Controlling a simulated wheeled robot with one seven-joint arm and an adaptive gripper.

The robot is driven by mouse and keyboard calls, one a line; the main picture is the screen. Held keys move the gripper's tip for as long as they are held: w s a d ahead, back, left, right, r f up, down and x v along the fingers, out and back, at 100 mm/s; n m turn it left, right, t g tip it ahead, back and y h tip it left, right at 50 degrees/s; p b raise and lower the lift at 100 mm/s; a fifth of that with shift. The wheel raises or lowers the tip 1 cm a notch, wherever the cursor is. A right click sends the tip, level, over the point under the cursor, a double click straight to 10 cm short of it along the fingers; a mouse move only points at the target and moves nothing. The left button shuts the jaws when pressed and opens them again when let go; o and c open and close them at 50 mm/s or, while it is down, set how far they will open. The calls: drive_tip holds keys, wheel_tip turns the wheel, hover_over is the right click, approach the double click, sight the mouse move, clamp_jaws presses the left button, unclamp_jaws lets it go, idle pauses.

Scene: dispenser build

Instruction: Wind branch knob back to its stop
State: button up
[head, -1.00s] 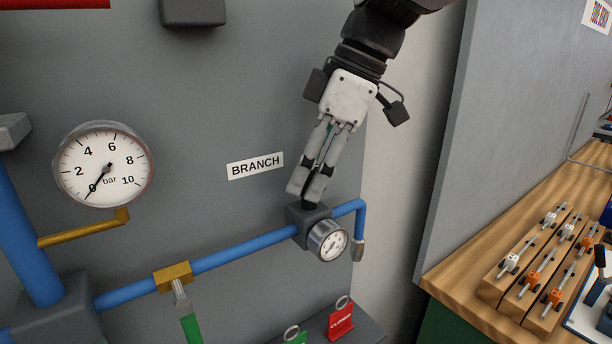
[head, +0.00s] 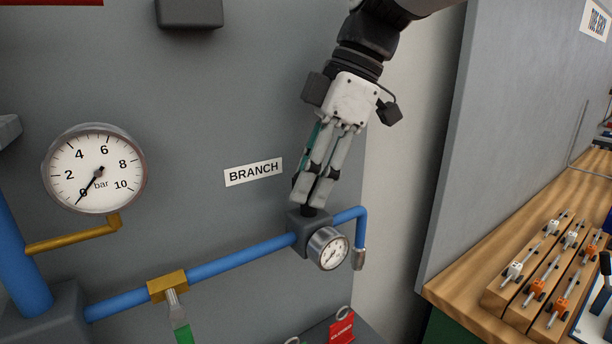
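The branch knob (head: 309,211) is a small black piece on top of the dark regulator block (head: 301,236), mostly hidden by my fingers. My gripper (head: 310,199) points down at it from above, with its two fingers close together on either side of the knob; it appears shut on it. The small branch gauge (head: 328,248) faces out from the block, its reading too small to tell. The BRANCH label (head: 254,171) is on the panel to the left.
A large bar gauge (head: 95,169) at left reads about 0. A blue pipe (head: 240,257) runs to the block, with a brass fitting (head: 167,286) and green-handled valve (head: 181,332). A wooden bench (head: 465,275) with clamp racks stands right.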

drive_tip(key=shift+o, duration=0.6)
drive_tip(key=v, duration=1.2)
drive_tip(key=s+d+f+m+t+h, duration=0.2)
drive_tip(key=s+d+f+m+t, duration=0.1)
drive_tip(key=s+d+f+m, duration=0.4)
drive_tip(key=s+d+f+m+t+h, duration=0.2)
drive_tip(key=s+d+f+m, duration=0.5)
drive_tip(key=s+f+m, duration=0.3)
wheel_tip(320, 180, down, 6)
drive_tip(key=m, duration=0.3)
drive_tip(key=shift+t+h, duration=0.3)
drive_tip(key=shift+t, duration=0.1)
